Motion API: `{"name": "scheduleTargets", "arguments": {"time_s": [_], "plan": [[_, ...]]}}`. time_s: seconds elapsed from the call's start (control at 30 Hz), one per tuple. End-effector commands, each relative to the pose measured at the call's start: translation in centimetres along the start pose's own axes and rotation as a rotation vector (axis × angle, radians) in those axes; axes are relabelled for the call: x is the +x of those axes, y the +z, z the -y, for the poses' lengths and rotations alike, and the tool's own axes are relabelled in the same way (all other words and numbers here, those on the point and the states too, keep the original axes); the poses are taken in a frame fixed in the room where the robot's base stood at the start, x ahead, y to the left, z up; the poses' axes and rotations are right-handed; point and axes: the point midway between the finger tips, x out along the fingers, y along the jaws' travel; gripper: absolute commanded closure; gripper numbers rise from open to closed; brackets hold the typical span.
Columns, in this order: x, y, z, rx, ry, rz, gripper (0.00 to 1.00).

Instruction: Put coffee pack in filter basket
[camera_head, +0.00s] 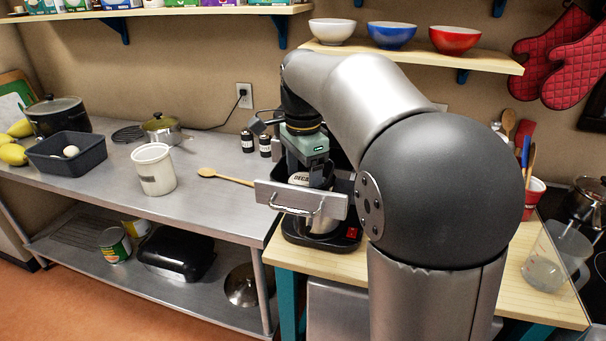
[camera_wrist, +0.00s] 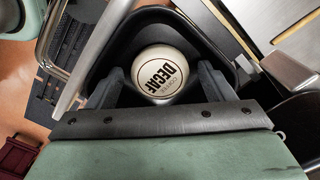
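The coffee pack (camera_wrist: 160,72) is a round, cream-white pod printed "DECAF". In the wrist view it lies inside the black filter basket (camera_wrist: 105,50), between my gripper's fingers (camera_wrist: 162,85). The fingertips are mostly hidden in that view.
A shelf with bowls (camera_head: 390,36) hangs above my arm. A clear measuring jug (camera_head: 548,262) stands at the right. The steel counter's front is mostly clear.

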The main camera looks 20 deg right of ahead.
Motion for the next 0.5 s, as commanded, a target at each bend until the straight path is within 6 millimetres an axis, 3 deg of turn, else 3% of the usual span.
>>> {"name": "scheduleTargets", "arguments": {"time_s": [0.27, 0.5], "plan": [[-0.7, 0.0, 0.0, 0.0, -0.001, 0.0, 0.25], [-5.0, -0.1, 0.1, 0.0, -0.005, -0.001, 0.25]]}}
